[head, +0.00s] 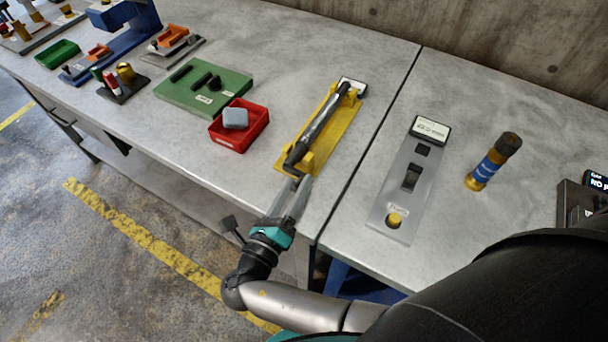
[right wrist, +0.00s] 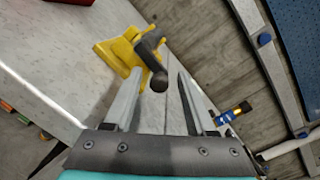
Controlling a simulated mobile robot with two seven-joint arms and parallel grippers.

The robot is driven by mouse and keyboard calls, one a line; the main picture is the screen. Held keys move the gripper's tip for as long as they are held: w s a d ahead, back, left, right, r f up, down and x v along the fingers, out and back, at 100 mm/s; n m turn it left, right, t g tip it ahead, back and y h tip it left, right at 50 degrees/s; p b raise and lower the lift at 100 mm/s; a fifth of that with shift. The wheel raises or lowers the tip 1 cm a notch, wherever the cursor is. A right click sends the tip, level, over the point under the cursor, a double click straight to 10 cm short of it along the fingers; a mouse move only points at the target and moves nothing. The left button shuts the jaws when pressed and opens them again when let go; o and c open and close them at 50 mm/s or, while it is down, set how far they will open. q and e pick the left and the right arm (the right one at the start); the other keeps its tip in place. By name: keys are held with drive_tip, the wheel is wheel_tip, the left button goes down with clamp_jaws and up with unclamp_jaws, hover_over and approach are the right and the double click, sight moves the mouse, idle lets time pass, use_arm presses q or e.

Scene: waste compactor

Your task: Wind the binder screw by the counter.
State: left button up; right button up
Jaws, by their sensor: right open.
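The binder screw (head: 320,127) is a dark, long screw with a grey middle, lying along a yellow base (head: 345,135) on the table. A small white display (head: 352,86), which looks like the counter, sits at its far end; its reading is too small to tell. My right gripper (head: 297,190) is at the screw's near end. In the right wrist view my right gripper (right wrist: 160,76) is open, with the black crank knob (right wrist: 158,82) showing between its fingers. Whether the fingers touch it I cannot tell. My left gripper is not in view.
A red tray (head: 262,136) with a grey-blue block stands left of the base, beside a green board (head: 180,97). To the right are a grey switch panel (head: 396,190) and an amber bottle (head: 482,175). The table's front edge runs below the gripper.

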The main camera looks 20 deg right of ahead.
drive_tip(key=shift+c, duration=0.2)
clamp_jaws()
idle(0.5)
